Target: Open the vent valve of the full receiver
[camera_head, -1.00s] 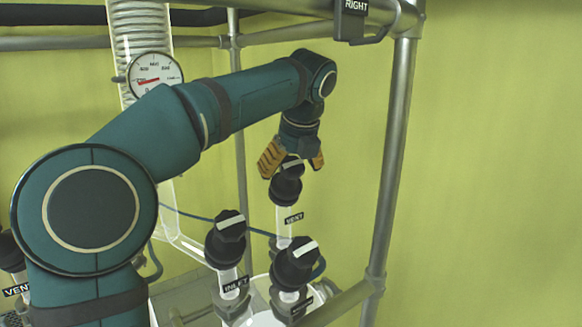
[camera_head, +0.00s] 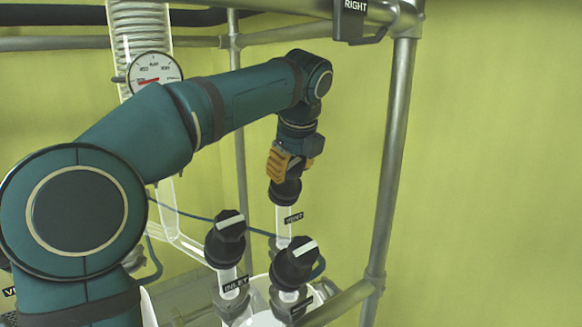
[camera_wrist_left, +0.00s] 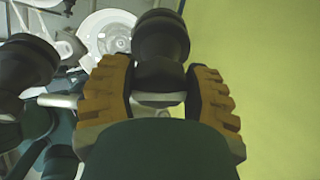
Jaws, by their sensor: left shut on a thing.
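The vent valve has a black knob (camera_head: 286,191) on top of a clear upright tube, with a black VENT label (camera_head: 293,218) below it. It stands on the right-hand side, under the RIGHT sign (camera_head: 355,6). My left gripper (camera_head: 290,165), with orange-brown fingers, comes down from above and is shut on the upper part of this knob. In the left wrist view the two fingers (camera_wrist_left: 158,95) close on either side of a dark part with a pale bar. The fingers hide most of the knob's pointer, so its angle is hard to tell. My right gripper is not in view.
A knob with an INLET label (camera_head: 234,284) and another pointer knob (camera_head: 295,262) stand close in front of the vent valve. Metal frame posts (camera_head: 393,165) rise at the right. A gauge (camera_head: 154,71) hangs behind my arm. The far right is clear.

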